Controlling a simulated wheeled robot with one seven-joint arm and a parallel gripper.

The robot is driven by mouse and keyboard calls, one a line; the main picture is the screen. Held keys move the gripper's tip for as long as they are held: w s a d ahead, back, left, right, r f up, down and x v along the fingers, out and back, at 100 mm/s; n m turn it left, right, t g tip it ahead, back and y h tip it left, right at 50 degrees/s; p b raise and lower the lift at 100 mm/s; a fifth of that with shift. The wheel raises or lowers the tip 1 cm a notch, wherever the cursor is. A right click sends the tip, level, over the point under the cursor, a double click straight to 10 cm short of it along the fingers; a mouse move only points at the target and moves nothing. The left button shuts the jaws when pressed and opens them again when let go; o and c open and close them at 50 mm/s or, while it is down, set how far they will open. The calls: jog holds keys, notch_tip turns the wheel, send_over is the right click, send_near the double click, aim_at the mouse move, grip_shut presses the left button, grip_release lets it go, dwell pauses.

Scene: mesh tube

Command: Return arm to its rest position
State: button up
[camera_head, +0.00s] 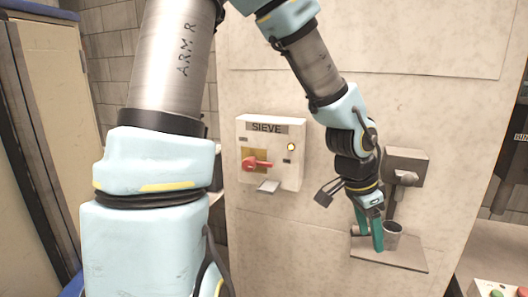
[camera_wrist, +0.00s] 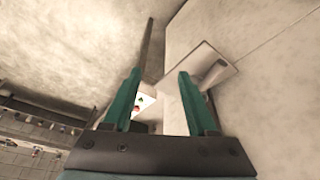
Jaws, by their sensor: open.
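My arm spans the head view, with its upper links in the left foreground and its forearm reaching down to the right. My gripper (camera_head: 370,232) has two teal fingers that point down in front of a small wall shelf (camera_head: 408,262). Part of a grey metal fixture shows beyond the right finger.
A grey bracket (camera_head: 407,160) is above the shelf. A button panel (camera_head: 497,288) sits at bottom right. A cabinet (camera_head: 55,120) stands left.

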jog(key=w+a+n+y, duration=0.1)
jog(key=a+n, duration=0.6)
jog(key=a, duration=0.7)
jog(key=w+a+n+t+y, duration=0.1)
jog(key=w+a+n+y, duration=0.1)
jog(key=a+n, duration=0.6)
jog(key=w+a, duration=0.1)
jog(key=a, duration=0.6)
jog(key=shift+w+r+y, duration=0.3)
jog(key=shift+r, duration=0.05)
